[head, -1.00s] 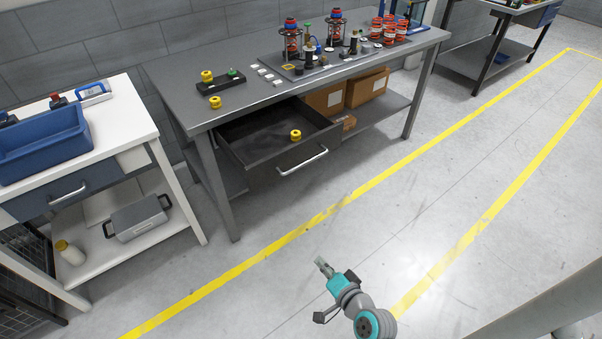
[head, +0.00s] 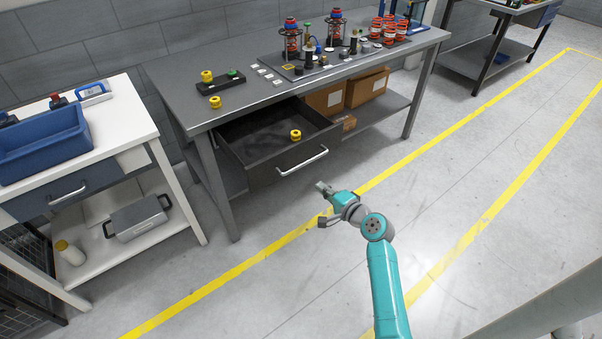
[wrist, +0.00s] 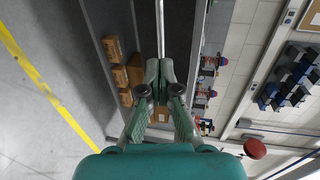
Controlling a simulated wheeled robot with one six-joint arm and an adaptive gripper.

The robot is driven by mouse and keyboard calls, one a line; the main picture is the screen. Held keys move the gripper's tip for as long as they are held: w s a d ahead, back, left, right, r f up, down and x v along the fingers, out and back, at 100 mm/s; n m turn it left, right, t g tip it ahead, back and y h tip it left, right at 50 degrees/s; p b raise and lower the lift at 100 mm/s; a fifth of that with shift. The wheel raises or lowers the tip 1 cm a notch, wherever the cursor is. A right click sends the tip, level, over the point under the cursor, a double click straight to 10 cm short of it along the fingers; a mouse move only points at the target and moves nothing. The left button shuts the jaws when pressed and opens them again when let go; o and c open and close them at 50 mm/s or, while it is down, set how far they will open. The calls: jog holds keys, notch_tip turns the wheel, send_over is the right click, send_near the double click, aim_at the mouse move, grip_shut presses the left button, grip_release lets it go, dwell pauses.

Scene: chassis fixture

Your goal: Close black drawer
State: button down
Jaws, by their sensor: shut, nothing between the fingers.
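The black drawer (head: 262,172) hangs open under the left part of the grey workbench, with a silver bar handle (head: 303,161) on its front. A yellow round part (head: 295,134) lies inside it. My gripper (head: 322,187) is shut and empty, in front of and a little below the right side of the drawer front, apart from the handle in the head view. In the wrist view the shut fingertips (wrist: 160,68) point towards the bench, and a dark panel with a pale strip shows beyond them. I cannot tell there which part of the bench this is.
The grey workbench (head: 240,98) carries yellow parts, a black block and a board of assemblies. Cardboard boxes (head: 327,98) stand on its lower shelf, right of the drawer. A white table with a blue bin (head: 42,145) stands at left. The floor in front is clear.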

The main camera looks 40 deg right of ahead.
jog(key=x, duration=1.1)
jog(key=shift+w, duration=0.25)
